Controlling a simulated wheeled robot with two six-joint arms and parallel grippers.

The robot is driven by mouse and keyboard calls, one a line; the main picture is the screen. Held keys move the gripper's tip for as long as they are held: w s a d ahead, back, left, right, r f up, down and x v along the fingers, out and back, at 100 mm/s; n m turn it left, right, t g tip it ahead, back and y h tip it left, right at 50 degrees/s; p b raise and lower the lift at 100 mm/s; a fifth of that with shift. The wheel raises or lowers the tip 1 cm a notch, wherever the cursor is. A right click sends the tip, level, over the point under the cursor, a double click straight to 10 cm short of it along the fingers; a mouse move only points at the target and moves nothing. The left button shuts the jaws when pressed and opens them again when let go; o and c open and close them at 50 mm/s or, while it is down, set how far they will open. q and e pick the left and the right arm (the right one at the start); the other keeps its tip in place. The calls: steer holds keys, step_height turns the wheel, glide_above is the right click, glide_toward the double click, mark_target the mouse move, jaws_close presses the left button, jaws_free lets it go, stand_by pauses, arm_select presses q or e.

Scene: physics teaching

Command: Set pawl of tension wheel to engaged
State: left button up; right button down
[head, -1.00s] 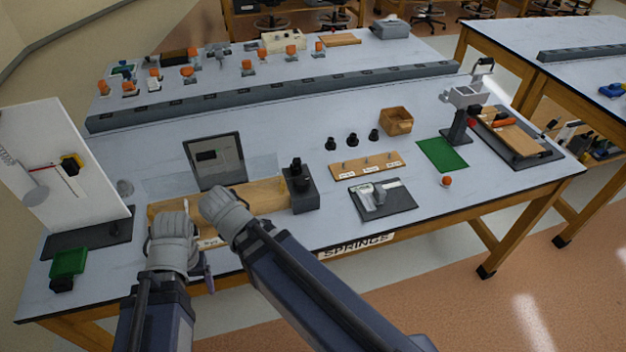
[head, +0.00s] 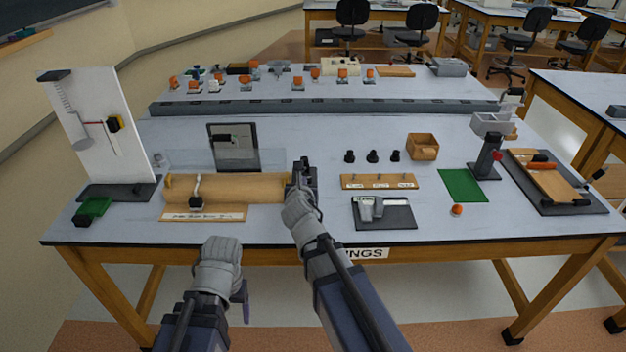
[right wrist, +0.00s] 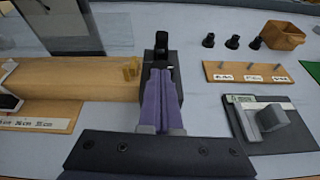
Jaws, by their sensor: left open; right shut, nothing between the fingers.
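A dark box-like unit (right wrist: 148,63) with a black upright part (right wrist: 161,42) stands at the right end of a wooden block (right wrist: 85,78). I take it for the tension wheel's mount; the wheel and pawl cannot be told apart. In the head view the unit (head: 311,172) is partly covered by my right gripper (head: 299,178). In the right wrist view my right gripper's purple fingers (right wrist: 160,75) are shut and empty, overlapping the front of the unit; contact cannot be told. My left gripper (head: 243,292) is open, low in front of the table edge, away from the unit.
A label strip (head: 203,214) lies before the block. A dark framed panel (head: 233,148) stands behind it. To the right are a pegged board (head: 379,182), a grey pad with a gauge (head: 383,214) and several black weights (head: 372,156). A white upright board (head: 88,130) stands left.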

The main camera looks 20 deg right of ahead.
steer(key=shift+d+r+n, duration=0.15)
steer(key=shift+n, duration=0.25)
steer(key=b+x, duration=0.3)
steer(key=x, duration=0.7)
steer(key=shift+a+r, duration=0.15)
steer(key=shift+a, duration=0.05)
